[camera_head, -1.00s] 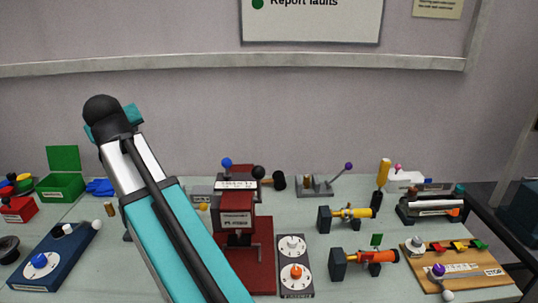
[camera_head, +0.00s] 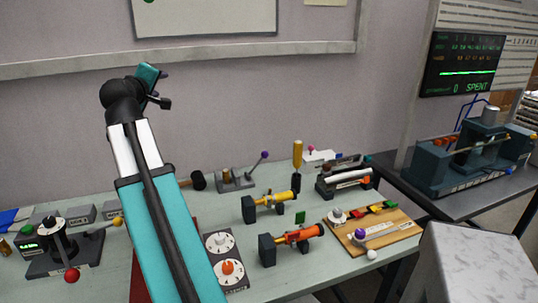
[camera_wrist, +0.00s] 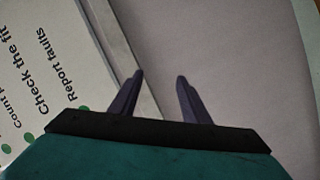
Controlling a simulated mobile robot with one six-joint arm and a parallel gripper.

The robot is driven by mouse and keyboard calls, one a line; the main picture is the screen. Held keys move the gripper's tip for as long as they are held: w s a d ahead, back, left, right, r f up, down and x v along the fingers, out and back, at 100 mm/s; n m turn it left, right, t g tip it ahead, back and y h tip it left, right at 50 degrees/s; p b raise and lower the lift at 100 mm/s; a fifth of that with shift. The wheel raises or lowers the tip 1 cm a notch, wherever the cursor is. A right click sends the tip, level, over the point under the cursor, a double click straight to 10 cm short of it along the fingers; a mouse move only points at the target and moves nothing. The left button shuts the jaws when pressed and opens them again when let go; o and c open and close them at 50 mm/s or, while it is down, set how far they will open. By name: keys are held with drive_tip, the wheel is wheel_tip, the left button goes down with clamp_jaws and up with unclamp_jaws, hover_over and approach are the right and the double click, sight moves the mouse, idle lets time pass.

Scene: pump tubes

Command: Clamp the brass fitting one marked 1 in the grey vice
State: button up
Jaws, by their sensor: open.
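My gripper (camera_head: 165,88) is raised high in front of the wall, well above the bench. In the wrist view its two fingers (camera_wrist: 160,78) are apart with nothing between them. A small grey device with a purple-knobbed lever (camera_head: 237,182) stands at the back of the bench and may be the grey vice. A small brass-coloured cylinder (camera_head: 5,247) is cut by the left edge of the head view. I cannot read any mark on it, so I cannot tell whether it is fitting one.
A black lever device (camera_head: 68,247) stands left. A second table (camera_head: 468,203) holds a blue-grey machine (camera_head: 470,160). My arm hides the bench's middle.

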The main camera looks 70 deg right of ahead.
drive_tip(key=s+d+r+n+g+h+b, duration=0.1)
drive_tip(key=s+d+r+g+h, duration=0.15)
drive_tip(key=s+d, duration=0.6)
drive_tip(key=s+d+r+g+h+b, duration=0.1)
drive_tip(key=s+d+g, duration=0.35)
drive_tip(key=s, duration=0.65)
drive_tip(key=s+d+f+n+g+p, duration=0.1)
drive_tip(key=f+n+p, duration=0.4)
drive_tip(key=f, duration=1.3)
drive_tip(key=s+d+f+n+g+y+p, duration=0.1)
drive_tip(key=f+n+p, duration=0.4)
drive_tip(key=f+n, duration=0.7)
drive_tip(key=shift+s+d+f+n+g, duration=0.25)
drive_tip(key=shift+d+f+g, duration=0.8)
drive_tip(key=shift+f, duration=1.95)
drive_tip(key=shift+w+a+g, duration=0.1)
drive_tip(key=shift+g, duration=0.15)
drive_tip(key=p+x, duration=0.3)
drive_tip(key=x, duration=1)
drive_tip(key=shift+d+p, duration=0.2)
drive_tip(key=shift+p, duration=0.15)
drive_tip(key=shift+f, duration=0.1)
drive_tip(key=shift+c, duration=0.5)
clamp_jaws()
